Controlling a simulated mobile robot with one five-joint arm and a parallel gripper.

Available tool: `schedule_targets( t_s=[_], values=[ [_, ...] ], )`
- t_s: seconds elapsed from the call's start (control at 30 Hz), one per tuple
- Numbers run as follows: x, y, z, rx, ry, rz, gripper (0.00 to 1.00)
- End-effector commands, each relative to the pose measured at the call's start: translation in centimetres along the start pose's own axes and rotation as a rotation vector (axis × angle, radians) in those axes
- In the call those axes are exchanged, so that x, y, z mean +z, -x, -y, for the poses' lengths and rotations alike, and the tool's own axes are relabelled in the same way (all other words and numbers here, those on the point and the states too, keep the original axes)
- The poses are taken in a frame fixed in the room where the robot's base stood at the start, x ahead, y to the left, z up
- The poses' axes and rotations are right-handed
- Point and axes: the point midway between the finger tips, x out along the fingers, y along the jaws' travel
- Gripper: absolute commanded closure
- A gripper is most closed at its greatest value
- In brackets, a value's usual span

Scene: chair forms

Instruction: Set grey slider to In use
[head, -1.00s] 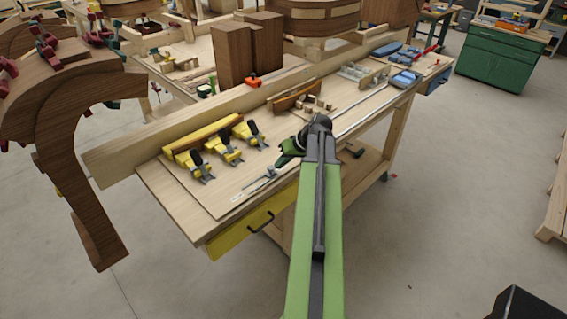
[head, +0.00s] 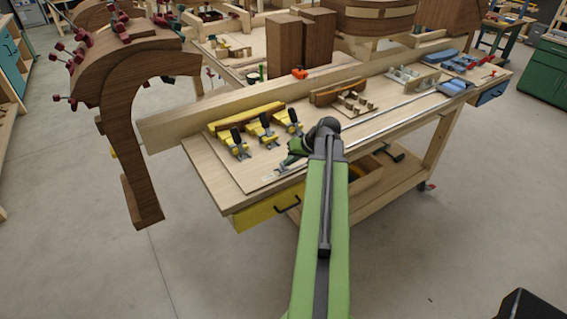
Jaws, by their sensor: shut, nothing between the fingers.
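A thin metal rail (head: 385,124) runs along the front of the workbench top. A small grey piece that looks like the slider (head: 282,170) sits at the rail's near left end, beside a small pale label (head: 268,178) too small to read. My gripper (head: 288,161) is shut and empty, just above and behind that grey piece. I cannot tell whether they touch. My arm hides part of the rail to the right of the gripper.
Several yellow clamps (head: 264,132) stand on the workbench (head: 208,167) left of my gripper. A curved wooden form (head: 140,130) stands at the left. Wooden blocks (head: 357,101) and blue items (head: 455,86) lie farther right. The floor in front is clear.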

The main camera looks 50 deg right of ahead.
Motion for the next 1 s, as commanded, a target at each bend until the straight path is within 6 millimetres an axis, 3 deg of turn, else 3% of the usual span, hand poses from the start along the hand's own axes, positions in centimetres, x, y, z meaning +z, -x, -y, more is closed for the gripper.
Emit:
schedule_targets(
  t_s=[0.37, 0.57, 0.63, 0.8, 1.0],
  values=[
    [0.1, 0.1, -0.9, 0.011, -0.004, 0.005, 1.0],
    [-0.5, 1.4, -2.1, 0.008, -0.002, 0.003, 1.0],
    [-0.9, 2.3, -3.0, 0.006, -0.001, 0.001, 1.0],
    [-1.1, 7.4, -2.7, 0.005, -0.004, -0.002, 1.0],
    [-1.0, 11.0, -2.7, 0.003, -0.001, -0.002, 1.0]
  ],
)
